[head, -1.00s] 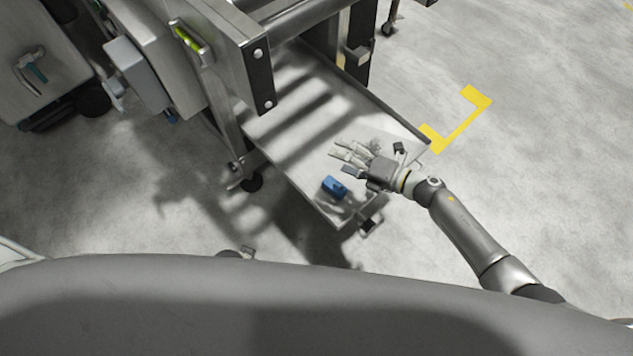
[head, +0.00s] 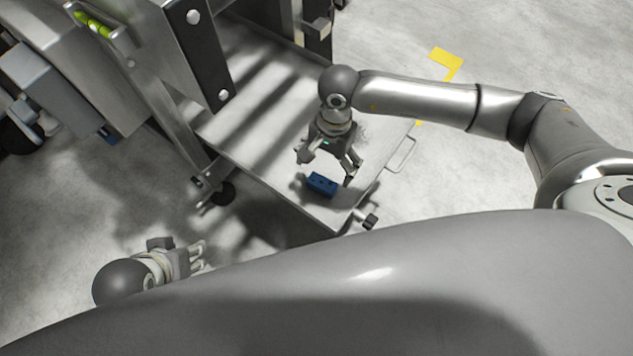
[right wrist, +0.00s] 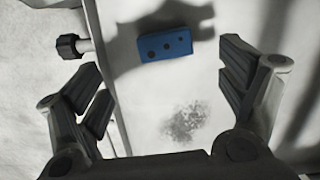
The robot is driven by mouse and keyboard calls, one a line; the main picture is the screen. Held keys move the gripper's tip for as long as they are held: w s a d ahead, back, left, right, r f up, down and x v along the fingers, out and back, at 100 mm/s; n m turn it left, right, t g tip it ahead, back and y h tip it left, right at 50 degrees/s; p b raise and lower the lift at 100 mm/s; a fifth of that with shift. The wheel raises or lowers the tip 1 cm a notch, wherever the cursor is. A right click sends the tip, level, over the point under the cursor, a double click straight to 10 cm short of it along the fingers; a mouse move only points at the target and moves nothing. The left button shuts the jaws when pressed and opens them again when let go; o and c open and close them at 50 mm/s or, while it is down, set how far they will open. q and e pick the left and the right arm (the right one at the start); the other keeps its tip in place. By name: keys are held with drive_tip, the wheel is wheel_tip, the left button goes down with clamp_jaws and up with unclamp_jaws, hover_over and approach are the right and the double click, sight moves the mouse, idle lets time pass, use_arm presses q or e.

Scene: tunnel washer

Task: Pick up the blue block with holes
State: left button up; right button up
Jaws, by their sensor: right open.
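The blue block with holes (head: 321,184) lies on the light metal tray (head: 262,130), near its front end. My right gripper (head: 326,172) is open and empty above the tray, just behind the block in the head view. In the right wrist view the block lies between the lines of the two spread fingers, towards the top, untouched. My left gripper (head: 197,257) is at the lower left, away from the tray; its opening is unclear.
The machine frame (head: 203,45) stands over the tray's back left part. The tray has a raised edge (right wrist: 108,80), a dark knob (right wrist: 68,46) by its side and a wire handle (head: 403,155). A dark smudge (right wrist: 184,122) marks the tray. Open floor lies right.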

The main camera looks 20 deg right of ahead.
sight(322, 182)
drive_tip(key=f, duration=0.4)
drive_tip(key=shift+s+a+f+b, duration=0.2)
drive_tip(key=shift+a+f+b, duration=0.05)
drive_tip(key=shift+f+b, duration=0.15)
drive_tip(key=f, duration=0.2)
drive_tip(key=f+b, duration=0.1)
drive_tip(key=f, duration=0.1)
drive_tip(key=shift+w+a, duration=0.15)
drive_tip(key=shift+a, duration=0.05)
use_arm(q)
drive_tip(key=w+d+r+t, duration=0.1)
drive_tip(key=w+r+t, duration=0.1)
drive_tip(key=w, duration=0.3)
drive_tip(key=w+d+r+t+h, duration=0.1)
drive_tip(key=w+d+r+t, duration=0.1)
drive_tip(key=w+r+t, duration=0.1)
drive_tip(key=shift+w+d+t+h, duration=0.3)
drive_tip(key=shift+w+t, duration=0.3)
drive_tip(key=shift+w, duration=0.6)
use_arm(e)
drive_tip(key=shift+f, duration=0.25)
drive_tip(key=c, duration=1.1)
use_arm(q)
drive_tip(key=shift+a, duration=0.1)
use_arm(e)
drive_tip(key=shift+c, duration=0.2)
drive_tip(key=shift+r, duration=0.15)
